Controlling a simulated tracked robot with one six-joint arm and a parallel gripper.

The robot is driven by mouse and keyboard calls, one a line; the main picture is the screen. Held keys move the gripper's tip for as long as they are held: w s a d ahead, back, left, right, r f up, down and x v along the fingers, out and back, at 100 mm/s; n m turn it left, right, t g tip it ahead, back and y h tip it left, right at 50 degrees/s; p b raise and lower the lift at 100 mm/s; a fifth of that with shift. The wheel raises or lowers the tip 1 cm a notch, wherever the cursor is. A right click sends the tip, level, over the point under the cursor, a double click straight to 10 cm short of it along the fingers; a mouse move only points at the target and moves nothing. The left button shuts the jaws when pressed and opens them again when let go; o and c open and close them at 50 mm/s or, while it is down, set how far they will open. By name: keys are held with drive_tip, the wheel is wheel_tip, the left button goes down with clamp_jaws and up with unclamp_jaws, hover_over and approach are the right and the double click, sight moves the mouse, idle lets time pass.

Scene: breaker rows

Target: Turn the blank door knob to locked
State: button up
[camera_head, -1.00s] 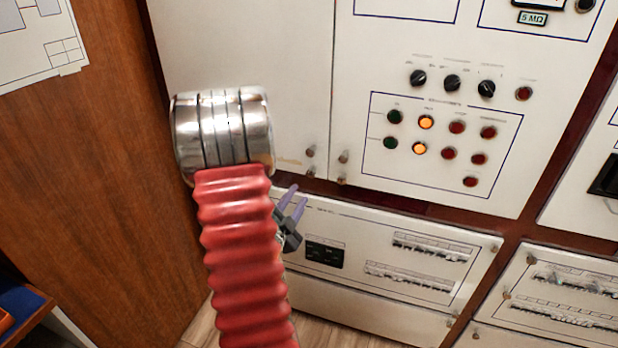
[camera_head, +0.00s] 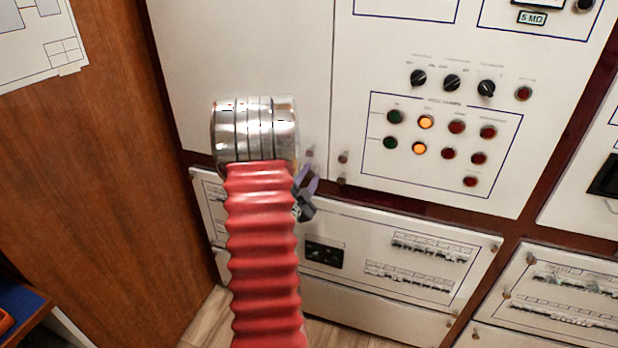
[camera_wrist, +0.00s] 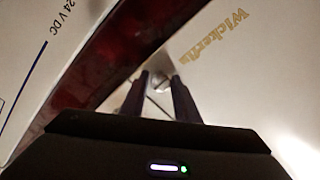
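The blank door (camera_head: 240,50) is the plain white panel at upper left in the head view. A small metal knob (camera_head: 310,153) shows at its lower right corner, just above my gripper (camera_head: 309,177). In the wrist view, a small round metal knob (camera_wrist: 161,85) with a slot shows between the tips of my gripper (camera_wrist: 160,77). The two dark fingers are apart, one on each side of it. Whether they touch it I cannot tell. The slot's exact angle is too small to read.
A panel with black rotary knobs and lit lamps (camera_head: 425,122) is right of the blank door. Two more small fasteners (camera_head: 342,168) sit close beside the gripper. A lower breaker panel (camera_head: 370,262) lies below, past a dark red frame strip (camera_head: 430,208). A wooden wall (camera_head: 110,180) stands at left.

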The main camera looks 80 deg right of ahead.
drive_tip(key=shift+c, duration=0.3)
drive_tip(key=c, duration=0.6)
drive_tip(key=shift+a, duration=0.2)
clamp_jaws()
drive_tip(key=shift+d, duration=0.15)
drive_tip(key=shift+n, duration=0.3)
drive_tip(key=n, duration=0.6)
drive_tip(key=shift+n, duration=0.3)
drive_tip(key=n, duration=0.5)
drive_tip(key=shift+w, duration=0.15)
drive_tip(key=n, duration=0.6)
drive_tip(key=shift+w, duration=0.1)
